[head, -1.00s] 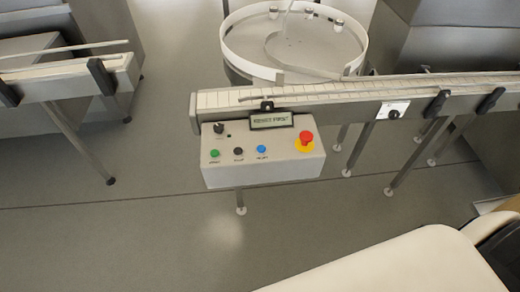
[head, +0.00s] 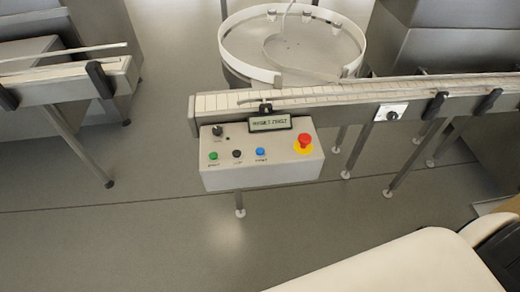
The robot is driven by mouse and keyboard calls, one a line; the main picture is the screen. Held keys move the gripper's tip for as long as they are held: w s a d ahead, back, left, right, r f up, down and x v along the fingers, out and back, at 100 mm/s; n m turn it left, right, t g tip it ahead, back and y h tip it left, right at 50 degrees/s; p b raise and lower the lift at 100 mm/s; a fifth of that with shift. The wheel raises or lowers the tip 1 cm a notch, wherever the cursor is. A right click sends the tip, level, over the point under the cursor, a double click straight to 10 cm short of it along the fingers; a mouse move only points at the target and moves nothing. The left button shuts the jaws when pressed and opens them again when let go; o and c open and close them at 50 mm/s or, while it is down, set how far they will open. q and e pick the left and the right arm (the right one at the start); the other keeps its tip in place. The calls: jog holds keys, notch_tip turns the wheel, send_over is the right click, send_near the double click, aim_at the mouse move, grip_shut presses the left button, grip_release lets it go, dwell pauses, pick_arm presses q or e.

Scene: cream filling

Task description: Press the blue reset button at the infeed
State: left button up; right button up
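The blue button (head: 260,152) sits on the sloped top of a light grey control box (head: 262,175) at the near end of the conveyor. To its left on the box are a black button (head: 237,154) and a green button (head: 213,156). A red mushroom button on a yellow ring (head: 304,143) is to its right. A small display (head: 270,122) stands at the box's back edge; its text is too small to read surely. Neither of my grippers shows in the head view.
The conveyor (head: 340,97) runs right behind the box, with a round turntable (head: 290,45) behind it. Another conveyor (head: 65,80) is at the left. A cream rounded surface (head: 400,265) fills the lower right. Floor in front of the box is clear.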

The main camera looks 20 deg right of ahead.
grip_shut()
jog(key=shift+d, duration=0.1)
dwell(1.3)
